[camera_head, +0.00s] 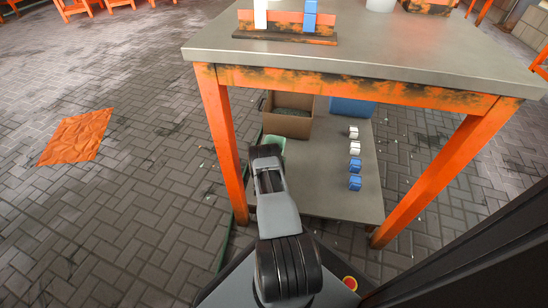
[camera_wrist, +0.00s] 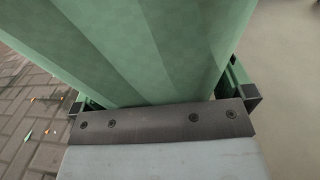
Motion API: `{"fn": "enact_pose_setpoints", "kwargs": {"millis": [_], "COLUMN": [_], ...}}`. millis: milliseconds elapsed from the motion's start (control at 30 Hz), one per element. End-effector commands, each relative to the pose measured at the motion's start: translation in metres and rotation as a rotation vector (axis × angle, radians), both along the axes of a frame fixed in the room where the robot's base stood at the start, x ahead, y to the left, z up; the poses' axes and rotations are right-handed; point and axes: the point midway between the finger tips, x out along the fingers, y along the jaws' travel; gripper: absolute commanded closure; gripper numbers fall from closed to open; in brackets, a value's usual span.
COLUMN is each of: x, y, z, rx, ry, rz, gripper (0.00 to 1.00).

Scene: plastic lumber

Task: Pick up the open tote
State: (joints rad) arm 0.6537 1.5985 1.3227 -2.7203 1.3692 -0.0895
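A pale green thing (camera_head: 273,143), which I take for the open tote, is mostly hidden behind my gripper (camera_head: 266,152) at the left edge of the low shelf. In the wrist view a ribbed green surface (camera_wrist: 135,50) fills the upper middle, very close to the palm of my gripper (camera_wrist: 163,101). The dark finger ends stand wide apart, one on each side of the green surface. I see no clear grip on it. The tote's rim and inside are not visible.
On the low shelf (camera_head: 335,195) stand an open brown box (camera_head: 287,122), a blue bin (camera_head: 352,108) and white and blue cubes (camera_head: 355,165). The tabletop (camera_head: 380,50) overhangs the shelf. Orange legs (camera_head: 222,130) stand close to my arm. An orange sheet (camera_head: 77,137) lies on open floor.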

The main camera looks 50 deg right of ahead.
Motion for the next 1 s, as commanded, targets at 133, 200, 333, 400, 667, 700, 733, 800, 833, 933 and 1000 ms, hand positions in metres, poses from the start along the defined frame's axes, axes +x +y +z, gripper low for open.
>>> {"fn": "enact_pose_setpoints", "kwargs": {"millis": [133, 200, 333, 400, 667, 700, 733, 800, 833, 933, 1000], "x": [0.001, 0.001, 0.0, 0.0, 0.0, 0.0, 0.0, 0.0, 0.0, 0.001, 0.002], "y": [0.001, 0.001, 0.001, 0.001, 0.0, 0.0, 0.0, 0.0, 0.0, 0.001, 0.002], "z": [0.0, 0.0, 0.0, 0.0, 0.002, 0.003, 0.005, 0.009, 0.012, 0.025, 0.038], "rx": [0.0, 0.0, 0.0, 0.0, -0.001, -0.001, -0.002, -0.001, -0.001, -0.001, -0.001], "ry": [0.0, 0.0, 0.0, 0.0, 0.0, 0.0, -0.001, -0.002, -0.002, -0.002, -0.002], "rz": [0.002, 0.002, 0.001, 0.001, -0.001, -0.001, -0.001, 0.0, 0.0, 0.002, 0.004], "gripper": [0.13, 0.2, 0.33, 0.38, 0.39, 0.39, 0.39, 0.39, 0.39, 0.39, 0.39]}}
